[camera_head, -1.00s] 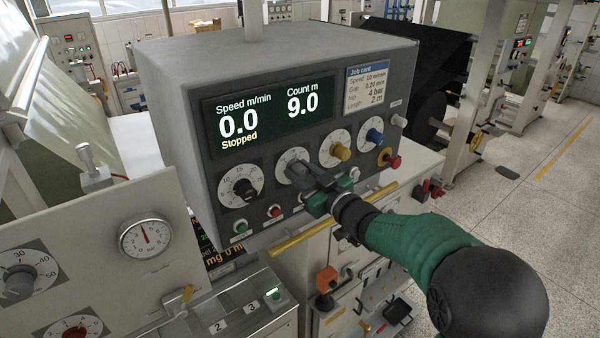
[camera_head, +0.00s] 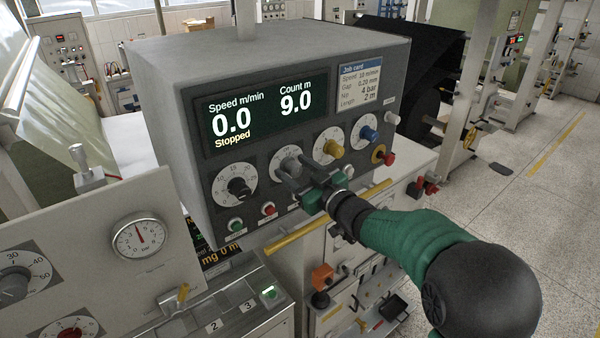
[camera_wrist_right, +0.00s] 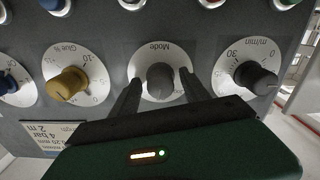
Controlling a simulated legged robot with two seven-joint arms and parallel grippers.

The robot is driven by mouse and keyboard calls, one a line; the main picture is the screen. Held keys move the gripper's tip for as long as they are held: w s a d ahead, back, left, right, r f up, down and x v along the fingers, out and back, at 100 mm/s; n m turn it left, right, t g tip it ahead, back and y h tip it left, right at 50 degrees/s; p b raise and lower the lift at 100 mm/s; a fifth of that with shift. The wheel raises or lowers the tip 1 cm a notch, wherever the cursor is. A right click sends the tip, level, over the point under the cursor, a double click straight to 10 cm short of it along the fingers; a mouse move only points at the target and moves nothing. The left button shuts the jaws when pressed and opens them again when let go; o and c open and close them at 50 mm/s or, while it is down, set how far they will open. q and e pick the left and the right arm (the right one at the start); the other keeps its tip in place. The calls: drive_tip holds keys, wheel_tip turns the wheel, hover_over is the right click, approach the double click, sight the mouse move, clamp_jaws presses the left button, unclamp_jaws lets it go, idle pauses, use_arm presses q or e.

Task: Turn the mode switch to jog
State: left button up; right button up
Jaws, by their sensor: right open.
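The mode switch is a grey knob (camera_wrist_right: 160,80) on a white dial marked "Mode" in the right wrist view, where it shows upside down. In the head view its dial (camera_head: 287,158) is in the control box's row of dials, and my gripper hides part of it. My right gripper (camera_wrist_right: 158,92) is open, with one dark finger on each side of the knob. I cannot tell whether either finger touches it. In the head view the right gripper (camera_head: 296,175) reaches the panel from the lower right. My left gripper is not in view.
A black knob (camera_head: 238,187) and a yellow knob (camera_head: 333,148) flank the mode dial, with a blue knob (camera_head: 369,134) farther right. Green (camera_head: 236,224) and red (camera_head: 268,209) buttons are below. A yellow rail (camera_head: 295,232) runs below the box.

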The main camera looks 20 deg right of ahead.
drive_tip(key=shift+s+d+f, duration=0.15)
drive_tip(key=shift+s, duration=0.2)
drive_tip(key=b+v, duration=0.5)
drive_tip(key=v, duration=1.1)
drive_tip(key=shift+b, duration=0.35)
